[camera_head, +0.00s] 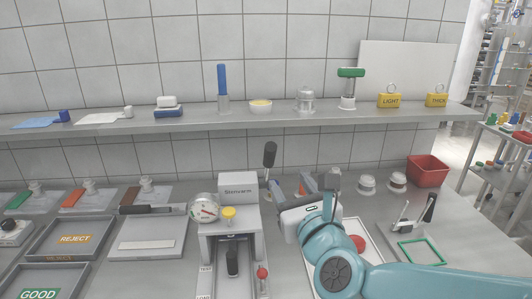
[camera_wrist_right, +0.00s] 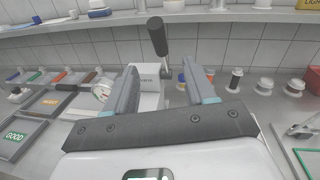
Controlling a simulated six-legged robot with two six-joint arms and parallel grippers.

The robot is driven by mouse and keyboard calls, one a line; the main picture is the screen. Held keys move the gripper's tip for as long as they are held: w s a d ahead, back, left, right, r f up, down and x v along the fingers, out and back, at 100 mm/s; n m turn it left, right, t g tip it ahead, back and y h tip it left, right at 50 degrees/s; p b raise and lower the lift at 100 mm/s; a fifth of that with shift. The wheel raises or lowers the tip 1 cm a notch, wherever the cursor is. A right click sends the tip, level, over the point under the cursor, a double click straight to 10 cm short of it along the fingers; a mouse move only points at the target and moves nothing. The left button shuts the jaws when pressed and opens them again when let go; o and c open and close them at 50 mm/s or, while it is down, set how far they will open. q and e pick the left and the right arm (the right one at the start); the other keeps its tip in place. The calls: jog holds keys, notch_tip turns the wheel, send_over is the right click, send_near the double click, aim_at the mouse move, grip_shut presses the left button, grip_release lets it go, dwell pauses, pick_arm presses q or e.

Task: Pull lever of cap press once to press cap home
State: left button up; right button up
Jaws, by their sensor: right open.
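The grey press-like machine (camera_head: 238,190) stands at the middle of the bench, with a round dial gauge (camera_head: 205,208) and a yellow knob (camera_head: 229,213) on its front. A lever with a black grip (camera_head: 269,154) stands up at its right rear, on a steel shaft. In the right wrist view the black grip (camera_wrist_right: 157,37) appears between and beyond the finger lines. My right gripper (camera_head: 292,188) is open and empty, just right of the machine and below the black grip. In its wrist view the two fingers (camera_wrist_right: 162,90) are spread apart. No cap is clearly visible. My left gripper is out of view.
Grey trays (camera_head: 70,237) lie left. A red bin (camera_head: 428,170), white-capped pieces and a green frame (camera_head: 422,250) are right. A white tray with a red disc (camera_head: 357,243) lies beneath my right arm.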

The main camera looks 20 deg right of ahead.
aim_at(272, 159)
jog(key=w+p, duration=0.1)
jog(key=w, duration=0.3)
jog(key=w+d+p, duration=0.1)
jog(key=w, duration=0.4)
jog(key=w+p, duration=0.1)
jog(key=w, duration=0.4)
jog(key=shift+d+f+p, duration=0.15)
jog(key=shift+d+p, duration=0.1)
jog(key=shift+p, duration=0.15)
jog(key=shift+s, duration=0.15)
